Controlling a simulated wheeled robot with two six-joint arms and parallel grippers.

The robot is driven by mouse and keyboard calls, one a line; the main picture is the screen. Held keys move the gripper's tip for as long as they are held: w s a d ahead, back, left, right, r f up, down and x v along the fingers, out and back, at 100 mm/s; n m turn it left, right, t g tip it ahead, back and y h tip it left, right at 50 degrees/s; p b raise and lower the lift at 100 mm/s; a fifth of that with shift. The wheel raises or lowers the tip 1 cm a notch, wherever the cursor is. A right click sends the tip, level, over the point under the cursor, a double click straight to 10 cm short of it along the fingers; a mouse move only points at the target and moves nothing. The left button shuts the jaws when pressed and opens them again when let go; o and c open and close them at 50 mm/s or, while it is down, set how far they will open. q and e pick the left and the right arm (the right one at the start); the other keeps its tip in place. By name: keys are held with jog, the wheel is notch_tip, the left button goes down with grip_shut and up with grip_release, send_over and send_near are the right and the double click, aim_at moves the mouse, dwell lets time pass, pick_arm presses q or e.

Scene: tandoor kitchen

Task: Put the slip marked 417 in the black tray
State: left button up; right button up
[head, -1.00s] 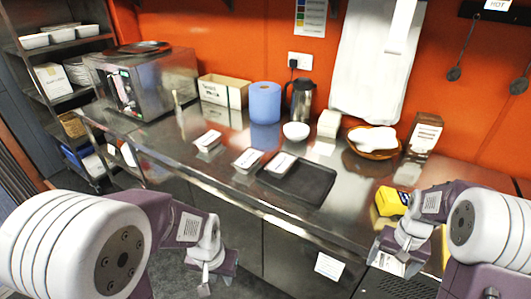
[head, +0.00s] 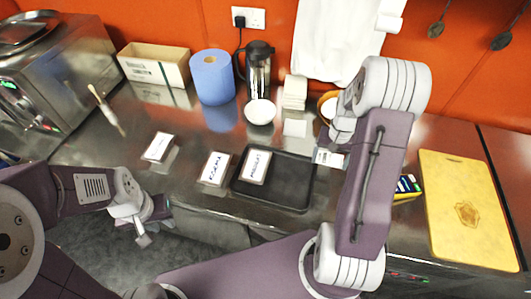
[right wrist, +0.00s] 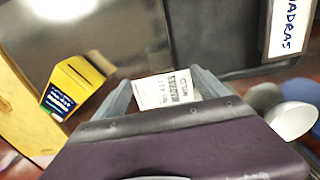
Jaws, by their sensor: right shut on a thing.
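A small white slip (right wrist: 165,91) with dark print shows between the fingers of my right gripper (right wrist: 167,95) in the right wrist view. The print is too blurred to read as a number. The right gripper is shut on it; in the head view the slip (head: 328,158) shows just right of the tray, beside my right arm. The black tray (head: 297,186) lies on the steel counter, with a white box labelled MADRAS (head: 257,166) at its left end. My left gripper (head: 143,240) hangs low in front of the counter; its finger opening is unclear.
A KORMA box (head: 215,168) and another white box (head: 158,147) stand left of the tray. A white bowl (head: 260,112), flask (head: 260,70) and blue roll (head: 212,77) are behind. A yellow board (head: 468,210) and yellow box (right wrist: 72,88) are right. The tray's right part is bare.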

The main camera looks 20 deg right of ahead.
jog(key=shift+w+a, duration=0.1)
jog(key=shift+w, duration=0.15)
jog(key=s+a, duration=0.2)
jog(key=a, duration=0.1)
jog(key=p, duration=0.2)
send_over(293, 187)
jog(key=f, duration=0.6)
jog(key=shift+w+d, duration=0.25)
jog(key=shift+w, duration=0.1)
jog(key=shift+a+f, duration=0.15)
jog(key=shift+a, duration=0.2)
jog(key=shift+s, duration=0.15)
jog(key=shift+s+f, duration=0.2)
jog(key=shift+f, duration=0.05)
notch_tip(293, 187, down, 3)
jog(key=shift+d+p, duration=0.1)
jog(key=shift+p, duration=0.4)
jog(key=shift+w+f, duration=0.3)
jog(key=shift+f, duration=0.05)
jog(key=shift+s+f, duration=0.15)
jog(key=shift+s, duration=0.05)
pick_arm(q)
jog(key=r, duration=0.1)
jog(key=s+r, duration=0.1)
jog(key=r, duration=0.1)
jog(key=shift+s+a+r, duration=0.1)
jog(key=shift+s+a, duration=0.05)
jog(key=shift+s, duration=0.1)
pick_arm(e)
jog(key=o, duration=1.1)
